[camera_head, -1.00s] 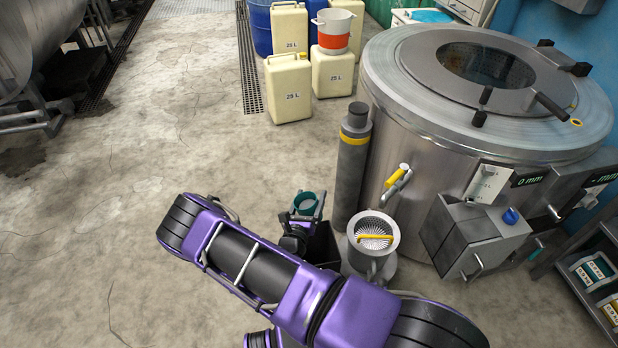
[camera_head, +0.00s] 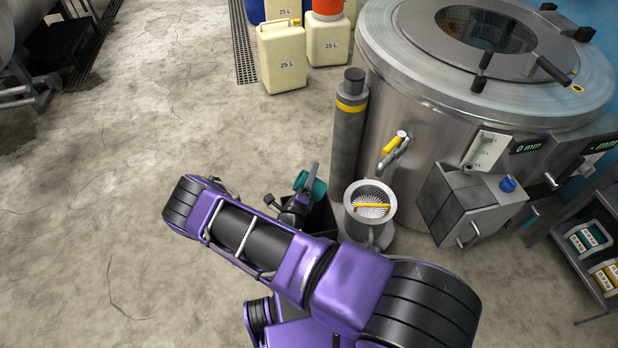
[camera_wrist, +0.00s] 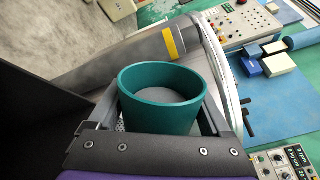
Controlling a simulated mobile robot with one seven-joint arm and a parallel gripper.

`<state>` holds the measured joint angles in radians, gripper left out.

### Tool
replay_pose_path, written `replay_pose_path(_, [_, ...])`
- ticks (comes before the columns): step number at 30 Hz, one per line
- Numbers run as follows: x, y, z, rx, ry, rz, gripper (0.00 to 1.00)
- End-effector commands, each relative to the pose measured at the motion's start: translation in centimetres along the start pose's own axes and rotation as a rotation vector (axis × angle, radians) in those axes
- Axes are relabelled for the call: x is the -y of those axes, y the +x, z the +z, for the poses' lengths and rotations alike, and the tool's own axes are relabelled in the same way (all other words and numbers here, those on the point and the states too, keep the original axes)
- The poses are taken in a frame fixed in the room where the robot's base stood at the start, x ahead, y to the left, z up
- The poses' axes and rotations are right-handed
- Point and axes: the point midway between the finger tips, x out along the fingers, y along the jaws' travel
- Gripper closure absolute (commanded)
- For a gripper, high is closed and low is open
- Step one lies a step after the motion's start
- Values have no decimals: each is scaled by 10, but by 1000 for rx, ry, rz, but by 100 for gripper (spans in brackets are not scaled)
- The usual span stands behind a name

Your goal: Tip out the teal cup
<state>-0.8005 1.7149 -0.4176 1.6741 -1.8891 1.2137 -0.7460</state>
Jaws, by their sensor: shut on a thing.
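The teal cup (camera_head: 319,188) is held by my gripper (camera_head: 306,187) just left of the steel drum machine, beside a grey post with a yellow band. In the head view it is tilted, its mouth no longer facing the camera. In the wrist view the cup (camera_wrist: 160,120) sits between the two fingers of my gripper (camera_wrist: 165,106), which press its sides. A smooth grey surface shows inside it; I cannot tell whether this is contents or the bottom. A dark open bin (camera_head: 322,222) stands below the cup, partly hidden by my arm.
A steel strainer pot (camera_head: 370,200) with a yellow bar stands right of the bin. The grey post (camera_head: 348,150) and the drum machine (camera_head: 450,90) with its yellow-handled tap (camera_head: 394,146) are close behind. Cream 25 L cans (camera_head: 283,60) stand farther back.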

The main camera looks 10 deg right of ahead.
Motion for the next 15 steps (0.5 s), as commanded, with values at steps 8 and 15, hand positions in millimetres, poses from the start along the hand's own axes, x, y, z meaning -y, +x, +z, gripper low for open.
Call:
replay_pose_path(8, [-5, 0, -2, -10, -360, -1, 72])
replay_pose_path(15, [-8, 0, -3, -14, -612, -1, 72])
